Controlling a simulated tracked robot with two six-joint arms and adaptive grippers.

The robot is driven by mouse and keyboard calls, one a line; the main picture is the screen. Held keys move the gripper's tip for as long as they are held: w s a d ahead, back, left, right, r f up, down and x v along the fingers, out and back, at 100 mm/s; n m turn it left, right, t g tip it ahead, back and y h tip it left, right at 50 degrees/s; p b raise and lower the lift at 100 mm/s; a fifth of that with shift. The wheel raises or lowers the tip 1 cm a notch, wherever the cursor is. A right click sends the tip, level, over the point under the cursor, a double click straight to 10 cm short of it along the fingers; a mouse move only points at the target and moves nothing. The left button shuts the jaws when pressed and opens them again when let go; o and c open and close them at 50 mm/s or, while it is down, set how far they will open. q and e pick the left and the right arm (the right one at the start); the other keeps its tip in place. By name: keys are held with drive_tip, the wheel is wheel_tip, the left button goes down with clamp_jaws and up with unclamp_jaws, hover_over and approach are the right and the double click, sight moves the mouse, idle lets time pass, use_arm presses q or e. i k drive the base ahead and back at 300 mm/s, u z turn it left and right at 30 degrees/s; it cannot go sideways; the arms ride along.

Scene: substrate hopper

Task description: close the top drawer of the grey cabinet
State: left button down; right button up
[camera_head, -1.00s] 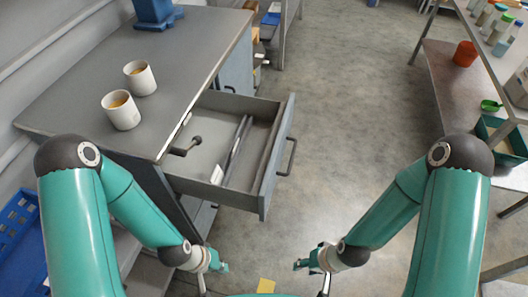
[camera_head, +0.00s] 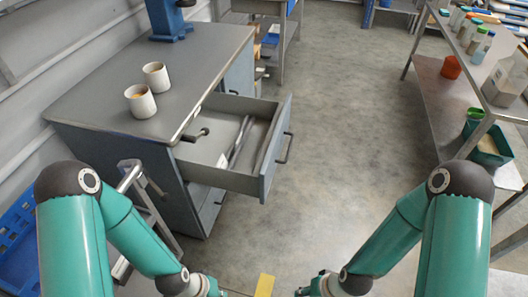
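The grey cabinet (camera_head: 120,160) stands on the left. Its top drawer (camera_head: 231,181) is pulled well out toward the right, with its front panel and dark handle (camera_head: 285,148) facing right. Inside the drawer lie a tool with a dark round end (camera_head: 203,132) and a long thin grey piece (camera_head: 240,140). My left gripper (camera_head: 212,291) is at the bottom edge, below the drawer in the picture and apart from it. My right gripper (camera_head: 305,291) is at the bottom centre, also touching nothing visible. The fingers of both are mostly cut off by the frame.
Two white cups (camera_head: 148,88) and a blue device (camera_head: 167,22) stand on the cabinet top. A metal frame (camera_head: 150,205) and a blue crate (camera_head: 22,232) are at left. A shelf table (camera_head: 440,85) with bottles stands right.

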sight(264, 124)
drive_tip(key=k, duration=0.3)
drive_tip(key=z, duration=0.15)
drive_tip(key=i, duration=0.9)
drive_tip(key=u, duration=0.5)
drive_tip(key=k, duration=0.75)
drive_tip(key=z, duration=0.4)
drive_tip(key=i, duration=0.95)
drive_tip(key=u, duration=0.05)
